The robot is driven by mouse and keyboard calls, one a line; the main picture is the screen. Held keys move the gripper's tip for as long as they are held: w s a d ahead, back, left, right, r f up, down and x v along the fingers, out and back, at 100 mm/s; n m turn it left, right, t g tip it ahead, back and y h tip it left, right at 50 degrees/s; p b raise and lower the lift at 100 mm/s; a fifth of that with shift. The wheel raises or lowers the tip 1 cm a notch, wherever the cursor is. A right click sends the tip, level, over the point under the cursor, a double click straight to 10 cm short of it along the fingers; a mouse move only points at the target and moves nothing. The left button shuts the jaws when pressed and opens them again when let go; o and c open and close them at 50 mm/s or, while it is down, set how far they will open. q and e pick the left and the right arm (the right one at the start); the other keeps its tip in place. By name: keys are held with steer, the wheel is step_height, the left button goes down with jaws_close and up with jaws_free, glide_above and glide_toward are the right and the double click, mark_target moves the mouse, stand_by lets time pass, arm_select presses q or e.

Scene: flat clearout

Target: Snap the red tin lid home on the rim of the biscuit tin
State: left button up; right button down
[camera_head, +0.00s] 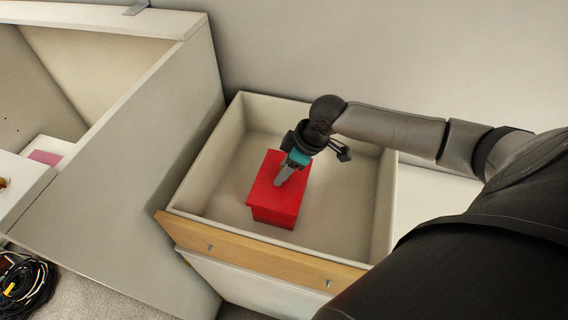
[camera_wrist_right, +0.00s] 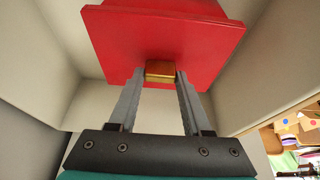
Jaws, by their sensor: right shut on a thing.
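The red lid (camera_head: 264,192) is a flat square plate above a red box body, which looks like the biscuit tin (camera_head: 273,219), in the open drawer. Lid and tin are close in colour, and I cannot tell whether the lid is seated or a small gap is left. My right gripper (camera_head: 281,180) points down onto the lid's top. My left gripper is not in view.
The pale drawer (camera_head: 218,160) has walls around the tin, with bare floor on every side of it. Its wooden front (camera_head: 255,250) faces the near side. A pale cabinet (camera_head: 140,150) stands at left. A dark cable coil (camera_head: 28,285) lies on the floor at lower left.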

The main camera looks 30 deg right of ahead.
steer(key=shift+p, duration=0.65)
stand_by(0.8)
steer(key=shift+p, duration=0.65)
stand_by(0.4)
steer(key=shift+f+b, duration=0.65)
steer(key=shift+f, duration=0.4)
steer(key=shift+c, duration=1.3)
jaws_free()
steer(key=shift+r, duration=0.15)
steer(key=p+v, duration=0.2)
steer(key=v, duration=1.3)
